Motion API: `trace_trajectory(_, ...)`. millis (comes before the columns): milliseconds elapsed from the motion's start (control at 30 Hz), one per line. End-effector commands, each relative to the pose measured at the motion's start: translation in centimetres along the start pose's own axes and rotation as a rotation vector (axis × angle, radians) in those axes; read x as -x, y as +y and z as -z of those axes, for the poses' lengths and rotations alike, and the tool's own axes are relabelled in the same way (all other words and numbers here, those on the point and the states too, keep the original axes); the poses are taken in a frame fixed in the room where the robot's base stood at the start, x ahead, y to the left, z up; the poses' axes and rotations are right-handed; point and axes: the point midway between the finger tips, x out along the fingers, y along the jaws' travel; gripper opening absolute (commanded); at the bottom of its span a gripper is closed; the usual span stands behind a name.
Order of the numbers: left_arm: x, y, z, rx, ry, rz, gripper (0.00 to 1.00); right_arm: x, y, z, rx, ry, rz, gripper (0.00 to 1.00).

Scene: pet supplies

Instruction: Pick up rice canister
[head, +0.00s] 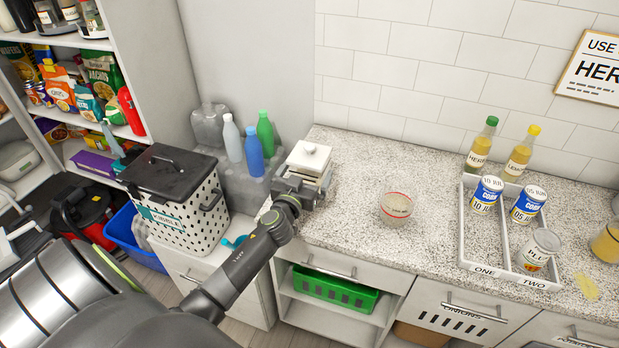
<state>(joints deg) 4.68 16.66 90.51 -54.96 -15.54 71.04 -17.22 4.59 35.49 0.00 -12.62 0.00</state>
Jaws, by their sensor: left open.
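A square canister with a white knobbed lid (309,158) stands at the left end of the speckled counter; I cannot read any label on it, so I cannot confirm that it is the rice canister. My left gripper (303,186) is open right at its front side and hides its lower body. I cannot tell whether the fingers touch it or reach around it. A low round clear container with a red rim (397,207) sits to the right on the counter. My right gripper is not in view.
A perforated kibble bin with a black lid (178,205) stands left of my arm. Bottles (254,150) stand behind the gripper. The counter between round container and tray is clear.

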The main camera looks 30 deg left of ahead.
Motion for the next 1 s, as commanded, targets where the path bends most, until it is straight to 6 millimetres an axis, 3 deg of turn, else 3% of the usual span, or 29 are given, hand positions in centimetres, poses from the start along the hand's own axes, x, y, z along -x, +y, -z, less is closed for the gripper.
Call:
trace_trajectory(200, -2.4, 0.1, 0.1, -0.001, 0.0, 0.001, 1.0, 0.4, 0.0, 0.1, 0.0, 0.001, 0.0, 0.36)
trace_trajectory(533, -2.8, 0.0, 0.1, 0.0, 0.0, 0.0, 0.99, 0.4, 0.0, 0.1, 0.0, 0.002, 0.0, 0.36)
trace_trajectory(1000, -2.7, 0.0, 0.1, 0.0, -0.001, 0.0, 0.37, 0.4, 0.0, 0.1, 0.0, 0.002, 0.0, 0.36)
